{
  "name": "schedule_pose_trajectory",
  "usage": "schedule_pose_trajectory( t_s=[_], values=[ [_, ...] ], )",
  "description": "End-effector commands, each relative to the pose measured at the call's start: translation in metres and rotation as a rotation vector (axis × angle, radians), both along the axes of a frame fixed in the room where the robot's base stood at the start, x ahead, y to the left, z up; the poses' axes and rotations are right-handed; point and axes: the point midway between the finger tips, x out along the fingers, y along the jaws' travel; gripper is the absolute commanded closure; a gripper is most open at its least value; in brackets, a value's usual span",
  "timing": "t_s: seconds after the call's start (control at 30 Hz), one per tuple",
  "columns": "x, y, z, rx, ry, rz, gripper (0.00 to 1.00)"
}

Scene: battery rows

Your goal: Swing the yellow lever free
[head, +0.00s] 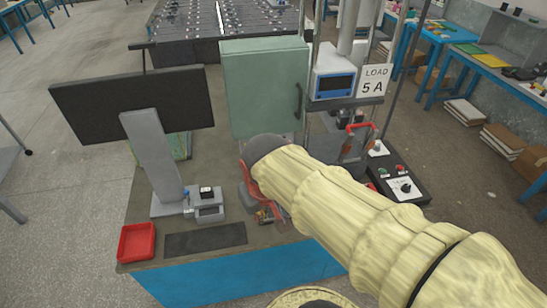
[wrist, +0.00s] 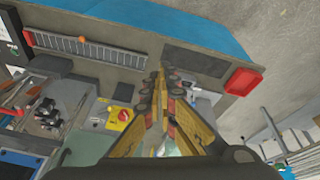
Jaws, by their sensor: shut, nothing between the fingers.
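A small yellow part (wrist: 114,125) with a red round piece on it sits on a light plate in the wrist view, left of my gripper. It may be the yellow lever, but it is too small to tell its shape or angle. My gripper (wrist: 165,77) shows in the middle of the wrist view with its fingers together at the tips and nothing between them. It appears apart from the yellow part, to its right. In the head view my arm hides most of the gripper, and I cannot make out the lever there.
A green cabinet (head: 264,85) and a black monitor (head: 132,105) stand on the bench. A red tray (head: 137,242), also in the wrist view (wrist: 243,82), and a dark mat (head: 205,239) lie along its front. A black control box (head: 400,187) stands at right.

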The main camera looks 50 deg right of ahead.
Motion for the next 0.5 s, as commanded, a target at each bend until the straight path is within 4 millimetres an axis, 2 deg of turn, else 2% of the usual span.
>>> schedule_pose_trajectory(
  t_s=[0.03, 0.27, 0.4, 0.5],
  values=[
    [0.000, -0.024, -0.004, -0.026, 0.034, -0.033, 1.00],
    [0.000, -0.142, -0.023, -0.219, 0.146, -0.027, 1.00],
    [0.003, -0.219, -0.035, -0.355, 0.203, 0.085, 1.00],
    [0.009, -0.266, -0.044, -0.443, 0.231, 0.215, 1.00]
  ],
)
